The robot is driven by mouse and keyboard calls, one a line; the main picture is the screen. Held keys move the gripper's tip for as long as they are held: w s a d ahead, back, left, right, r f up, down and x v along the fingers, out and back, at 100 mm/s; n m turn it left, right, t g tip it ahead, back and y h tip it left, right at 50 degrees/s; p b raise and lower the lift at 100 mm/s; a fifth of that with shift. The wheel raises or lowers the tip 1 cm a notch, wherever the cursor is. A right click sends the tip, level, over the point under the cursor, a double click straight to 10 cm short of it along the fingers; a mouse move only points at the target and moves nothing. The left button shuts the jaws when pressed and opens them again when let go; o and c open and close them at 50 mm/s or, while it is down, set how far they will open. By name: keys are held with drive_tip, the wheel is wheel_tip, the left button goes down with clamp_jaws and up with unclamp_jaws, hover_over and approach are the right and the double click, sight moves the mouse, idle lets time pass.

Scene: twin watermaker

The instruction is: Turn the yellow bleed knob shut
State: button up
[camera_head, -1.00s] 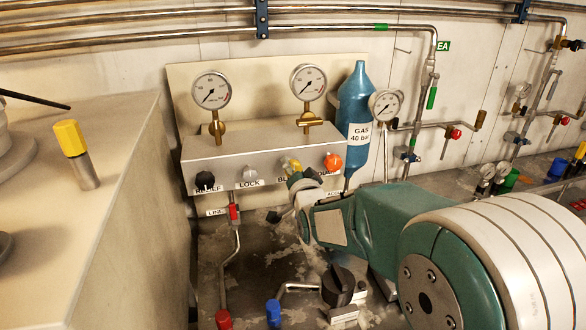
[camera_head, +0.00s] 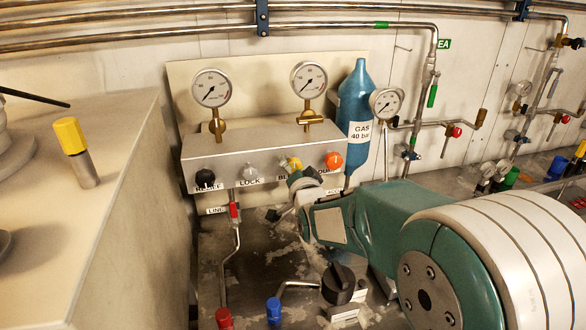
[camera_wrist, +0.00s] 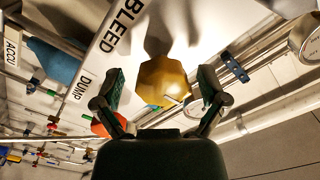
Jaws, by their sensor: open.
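The yellow bleed knob (camera_head: 294,163) is on the front of the grey panel box (camera_head: 262,150), between the grey LOCK knob and the orange knob. My gripper (camera_head: 303,182) is just in front of it and hides its lower part and some of the label. In the wrist view the faceted yellow knob (camera_wrist: 163,80) lies between the two fingers of my gripper (camera_wrist: 162,82). The fingers are open, with a visible gap on each side of the knob. The BLEED label (camera_wrist: 123,26) is upper left of it.
The orange DUMP knob (camera_head: 333,161) is close right of my gripper; it also shows behind the left finger in the wrist view (camera_wrist: 108,124). The grey LOCK knob (camera_head: 250,172) and black RELIEF knob (camera_head: 205,178) are to the left. Two gauges stand above the box.

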drive_tip(key=s+d, duration=0.2)
drive_tip(key=s, duration=0.9)
drive_tip(key=shift+s+d, duration=0.15)
drive_tip(key=shift+s, duration=0.2)
drive_tip(key=s+d+f+n+g+h, duration=0.1)
drive_tip(key=s+d+n+g, duration=0.2)
drive_tip(key=s, duration=0.8)
drive_tip(key=s+d+f+n+g+h, duration=0.2)
drive_tip(key=s+d+g, duration=0.4)
drive_tip(key=s+g, duration=0.3)
drive_tip(key=s+n, duration=0.1)
drive_tip(key=s, duration=0.2)
drive_tip(key=shift+d+f+n, duration=0.25)
drive_tip(key=shift+d+n, duration=0.15)
